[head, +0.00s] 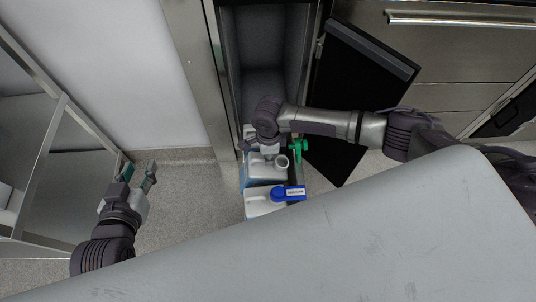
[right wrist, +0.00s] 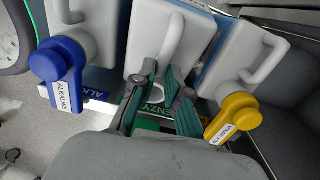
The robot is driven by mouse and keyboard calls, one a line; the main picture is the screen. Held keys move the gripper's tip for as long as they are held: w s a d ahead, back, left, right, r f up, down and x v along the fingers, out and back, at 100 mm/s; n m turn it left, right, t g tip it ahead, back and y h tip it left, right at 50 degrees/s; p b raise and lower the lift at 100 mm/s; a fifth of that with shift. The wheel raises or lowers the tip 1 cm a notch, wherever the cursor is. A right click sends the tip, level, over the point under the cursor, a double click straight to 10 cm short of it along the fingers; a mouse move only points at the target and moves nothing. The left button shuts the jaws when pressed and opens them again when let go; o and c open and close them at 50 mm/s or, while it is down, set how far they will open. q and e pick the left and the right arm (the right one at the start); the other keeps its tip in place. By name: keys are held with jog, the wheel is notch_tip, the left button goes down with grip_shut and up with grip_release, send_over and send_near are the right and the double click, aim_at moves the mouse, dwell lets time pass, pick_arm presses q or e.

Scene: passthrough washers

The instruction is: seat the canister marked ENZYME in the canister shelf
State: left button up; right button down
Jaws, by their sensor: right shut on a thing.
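The middle white canister (head: 262,172) has an uncapped neck and stands in a row in the canister shelf (head: 242,182) at the foot of the open cabinet. It also shows in the right wrist view (right wrist: 158,30). A green label reading "ENZY" (right wrist: 153,109) shows just below its neck, its end hidden by a finger. My right gripper (right wrist: 160,78) is shut on this canister, with its fingers on both sides near the neck. It also shows in the head view (head: 268,147). Whether the canister rests fully down is hidden. My left gripper (head: 138,178) is open and empty over the floor.
A canister with a blue cap marked ALKALINE (right wrist: 62,75) stands on one side, and a yellow-capped canister (right wrist: 237,115) on the other. A green fitting (head: 298,147) is beside the row. The black cabinet door (head: 345,110) stands open. A grey surface (head: 330,255) fills the foreground.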

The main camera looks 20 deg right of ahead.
pick_arm(q)
jog(key=shift+s+a+f+g, duration=0.1)
jog(key=shift+s+f+g, duration=0.1)
jog(key=shift+g, duration=0.1)
pick_arm(e)
jog(key=shift+w+r, duration=0.1)
jog(key=shift+r, duration=0.1)
